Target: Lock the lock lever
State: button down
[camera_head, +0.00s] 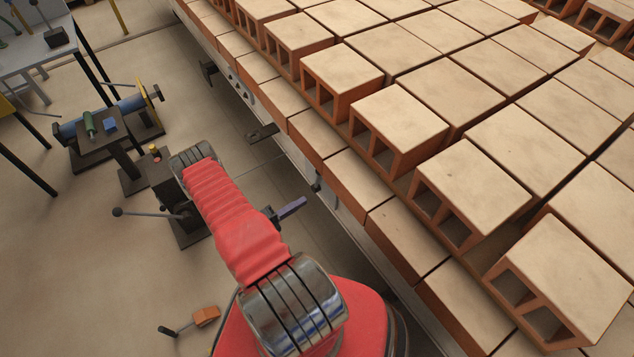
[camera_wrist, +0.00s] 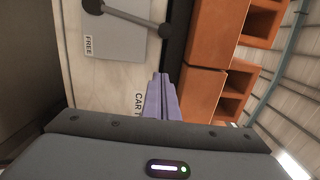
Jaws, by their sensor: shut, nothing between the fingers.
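A dark lever with a ball knob (camera_wrist: 130,17) lies across a grey plate (camera_wrist: 120,42) at the top of the wrist view. The plate bears a "FREE" label (camera_wrist: 89,45) on its left. A lever with a ball knob (camera_head: 150,213) also shows in the head view, sticking out left from a dark stand; I cannot tell if it is the same one. My gripper (camera_head: 303,202) has its purple fingers (camera_wrist: 160,80) together with nothing between them. In the wrist view they point toward the lever and stay apart from it. "CAR" lettering beside the fingers is partly hidden by them.
Rows of hollow bricks (camera_head: 395,115) fill a long rack on the right, close to my gripper. A dark stand with blue and green parts (camera_head: 95,125) and a table (camera_head: 35,50) stand at left. An orange-headed tool (camera_head: 205,316) lies on the floor. Floor at lower left is mostly clear.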

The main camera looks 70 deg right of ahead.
dwell(0.3)
jog(key=s+d, duration=0.3)
jog(key=d, duration=0.8)
jog(key=shift+s, duration=0.35)
jog(key=shift+w, duration=0.1)
